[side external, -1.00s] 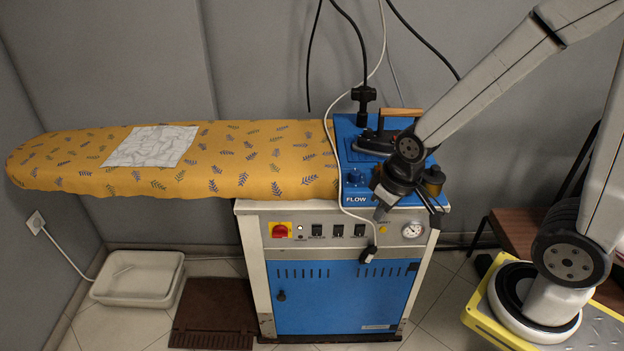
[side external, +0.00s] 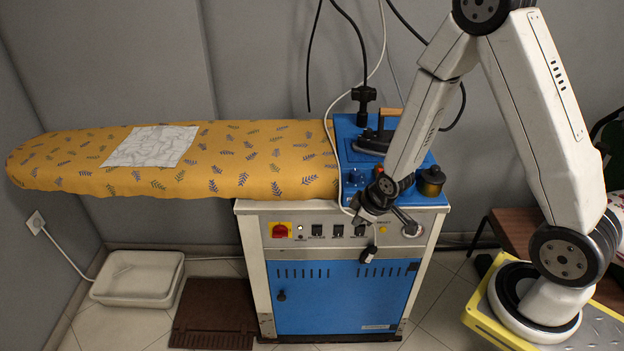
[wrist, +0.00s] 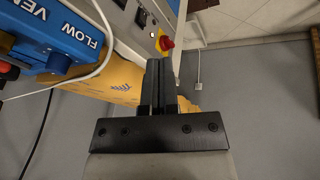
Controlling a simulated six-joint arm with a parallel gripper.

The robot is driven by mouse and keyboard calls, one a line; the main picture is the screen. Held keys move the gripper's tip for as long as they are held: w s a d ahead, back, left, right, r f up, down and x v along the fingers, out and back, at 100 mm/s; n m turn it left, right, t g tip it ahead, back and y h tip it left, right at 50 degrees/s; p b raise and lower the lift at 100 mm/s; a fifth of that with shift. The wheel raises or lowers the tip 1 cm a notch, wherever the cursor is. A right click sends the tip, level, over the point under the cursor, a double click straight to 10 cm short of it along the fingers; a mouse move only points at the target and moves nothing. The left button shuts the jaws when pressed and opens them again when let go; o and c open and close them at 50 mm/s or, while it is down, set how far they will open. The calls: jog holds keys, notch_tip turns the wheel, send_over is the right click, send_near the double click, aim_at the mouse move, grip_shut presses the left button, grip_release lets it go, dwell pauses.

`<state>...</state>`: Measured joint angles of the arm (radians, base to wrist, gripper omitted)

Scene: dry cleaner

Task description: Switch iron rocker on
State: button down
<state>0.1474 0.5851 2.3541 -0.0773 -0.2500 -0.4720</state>
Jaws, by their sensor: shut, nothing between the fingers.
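The steam cabinet's front panel (side external: 268,236) carries a row of small black rocker switches; the left one (side external: 317,231) and middle one (side external: 338,231) show clearly in the side view. The right one (side external: 360,231) is partly behind my gripper (side external: 364,219). Their labels are too small to read, so I cannot tell which is the iron's or how each is set. My gripper is shut and empty, close in front of the panel's right part; contact cannot be told. In the wrist view its black fingers (wrist: 155,66) point toward the panel, with one rocker (wrist: 141,17) beyond them.
A red knob on a yellow plate (side external: 281,230) and a small lit lamp (side external: 299,227) are left of the rockers. A white cable (side external: 341,185) hangs before the panel. The iron (side external: 374,140) rests on the blue top. The patterned board (side external: 250,160) extends left.

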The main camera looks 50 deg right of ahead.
aim_at(339, 232)
jog(key=d+f+n+t, duration=0.1)
jog(key=d+f+n, duration=0.2)
jog(key=f, duration=0.7)
jog(key=shift+w+f+t, duration=0.15)
jog(key=shift+w+t, duration=0.25)
jog(key=shift+w, duration=0.05)
jog(key=shift+w+d, duration=0.1)
jog(key=shift+w+d+f, duration=0.55)
jog(key=shift+w+f, duration=0.85)
jog(key=shift+f, duration=0.05)
jog(key=shift+w+d+f, duration=0.6)
jog(key=shift+w+f, duration=0.75)
jog(key=shift+f, duration=0.05)
jog(key=shift+w+d+f, duration=0.55)
jog(key=shift+w+f, duration=0.85)
jog(key=shift+f, duration=0.05)
jog(key=shift+w+d, duration=0.1)
